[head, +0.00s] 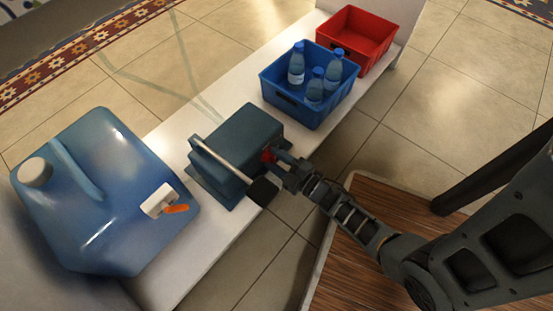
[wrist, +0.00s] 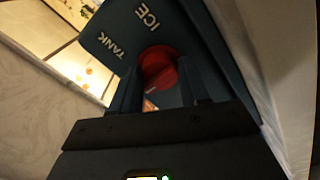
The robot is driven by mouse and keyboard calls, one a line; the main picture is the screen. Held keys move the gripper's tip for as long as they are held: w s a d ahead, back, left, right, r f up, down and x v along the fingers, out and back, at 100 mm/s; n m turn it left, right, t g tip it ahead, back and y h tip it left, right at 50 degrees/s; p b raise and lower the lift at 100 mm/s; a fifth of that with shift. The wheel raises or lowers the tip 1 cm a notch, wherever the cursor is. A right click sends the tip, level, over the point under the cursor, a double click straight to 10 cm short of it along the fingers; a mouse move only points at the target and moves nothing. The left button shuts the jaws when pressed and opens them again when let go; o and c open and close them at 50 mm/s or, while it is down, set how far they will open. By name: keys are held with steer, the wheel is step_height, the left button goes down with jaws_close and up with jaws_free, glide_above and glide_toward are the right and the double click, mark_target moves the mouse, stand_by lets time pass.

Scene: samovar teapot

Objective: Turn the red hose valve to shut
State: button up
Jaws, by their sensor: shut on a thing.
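The red hose valve (head: 267,155) is on the right-hand face of a dark teal box (head: 245,135) standing on a white bench. In the wrist view the round red valve (wrist: 158,66) shows between my two fingers, beside a panel lettered "ICE" and "TANK". My gripper (head: 279,160) reaches in from the right and is shut on the valve. The fingers and the gripper body hide part of the valve, so its exact turn angle cannot be told.
A silver lever with a black grip (head: 263,191) sticks out close to my gripper. A blue jerrycan (head: 105,195) with an orange tap stands left. A blue crate (head: 291,107) of bottles and a red crate (head: 378,42) stand behind. A wooden surface (head: 345,270) lies below my arm.

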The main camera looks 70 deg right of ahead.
stand_by(0.4)
steer(key=o, duration=1)
steer(key=shift+o, duration=0.2)
steer(key=p+v, duration=0.1)
steer(key=v, duration=0.7)
steer(key=shift+w, duration=0.1)
